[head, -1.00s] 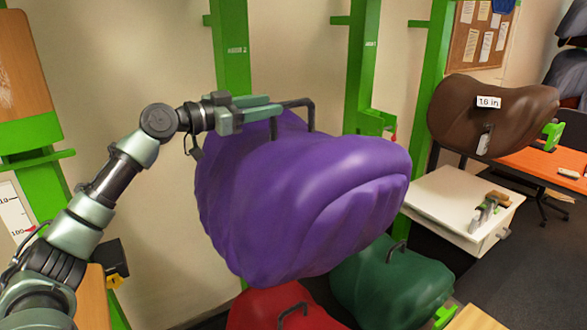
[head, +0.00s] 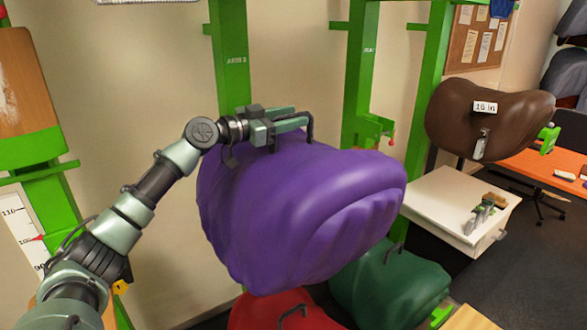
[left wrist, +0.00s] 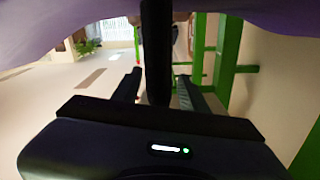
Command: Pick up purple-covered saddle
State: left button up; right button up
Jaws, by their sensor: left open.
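The purple-covered saddle (head: 305,215) is large and bulky, and fills the middle of the head view. A dark handle (head: 309,124) stands on its top, and the purple cover also shows along the top of the left wrist view (left wrist: 275,15). My left gripper (head: 291,120) is at the top of the saddle beside this handle, with its fingers open. In the left wrist view, the dark bar of the handle (left wrist: 157,45) runs between the two spread fingers. Whether either finger touches it, I cannot tell. My right gripper is not in view.
A red saddle (head: 270,310) and a green saddle (head: 390,285) sit below the purple one. A brown saddle (head: 485,120) marked 16 in stands at the right, above a white cabinet (head: 455,200). Green posts (head: 232,60) rise behind.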

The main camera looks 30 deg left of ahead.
pick_arm(q)
jog(key=shift+w+d+f, duration=0.1)
jog(key=shift+w, duration=0.05)
grip_shut()
dwell(1.3)
